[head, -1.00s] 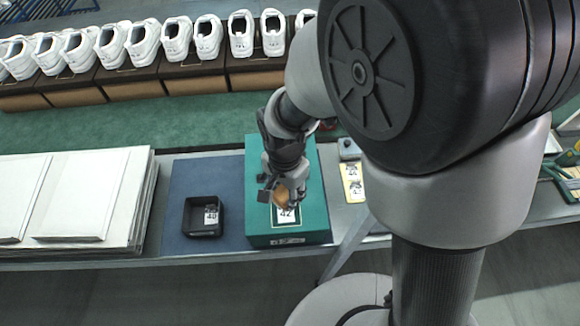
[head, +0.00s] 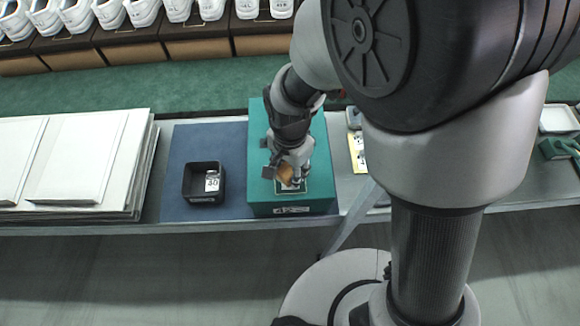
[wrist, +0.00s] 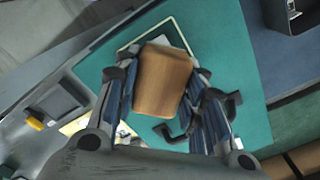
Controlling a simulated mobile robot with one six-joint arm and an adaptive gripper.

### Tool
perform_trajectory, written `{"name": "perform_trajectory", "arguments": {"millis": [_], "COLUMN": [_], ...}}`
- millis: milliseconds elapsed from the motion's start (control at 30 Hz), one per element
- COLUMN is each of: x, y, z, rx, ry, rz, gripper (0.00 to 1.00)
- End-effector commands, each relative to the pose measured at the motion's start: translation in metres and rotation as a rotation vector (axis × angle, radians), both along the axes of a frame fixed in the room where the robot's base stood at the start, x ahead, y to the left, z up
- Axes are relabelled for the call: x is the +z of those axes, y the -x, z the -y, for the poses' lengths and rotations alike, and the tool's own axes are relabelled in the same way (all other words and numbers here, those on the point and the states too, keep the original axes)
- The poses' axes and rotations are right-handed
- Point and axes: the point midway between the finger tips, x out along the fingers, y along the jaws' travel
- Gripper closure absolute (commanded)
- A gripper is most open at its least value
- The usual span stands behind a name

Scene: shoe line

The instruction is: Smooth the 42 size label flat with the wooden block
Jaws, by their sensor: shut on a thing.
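My gripper (head: 287,170) is shut on the wooden block (wrist: 161,80), which sits between its two fingers in the wrist view. The block is over the printed frame on the lid of the green shoebox (head: 262,140). The size label (head: 291,187) lies under and beside the block, mostly hidden by it; a white corner shows past the block in the wrist view (wrist: 163,41). I cannot tell whether the block presses on the label or hovers just above it, nor read the label's number now.
A black tray (head: 203,198) with a label marked 40 stands on the blue mat (head: 185,150) left of the box. Stacked white boards (head: 75,165) lie farther left. A yellow label sheet (head: 357,152) lies right of the box.

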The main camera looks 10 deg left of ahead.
Motion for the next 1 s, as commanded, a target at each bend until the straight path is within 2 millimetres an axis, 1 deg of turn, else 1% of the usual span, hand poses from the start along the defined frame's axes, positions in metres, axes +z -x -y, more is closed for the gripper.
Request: {"name": "perform_trajectory", "arguments": {"millis": [433,1000], "x": [0.000,-0.011], "y": [0.000,0.000], "z": [0.000,0.000], "rx": [0.000,0.000], "ry": [0.000,0.000], "rz": [0.000,0.000], "gripper": [0.85,0.85]}}
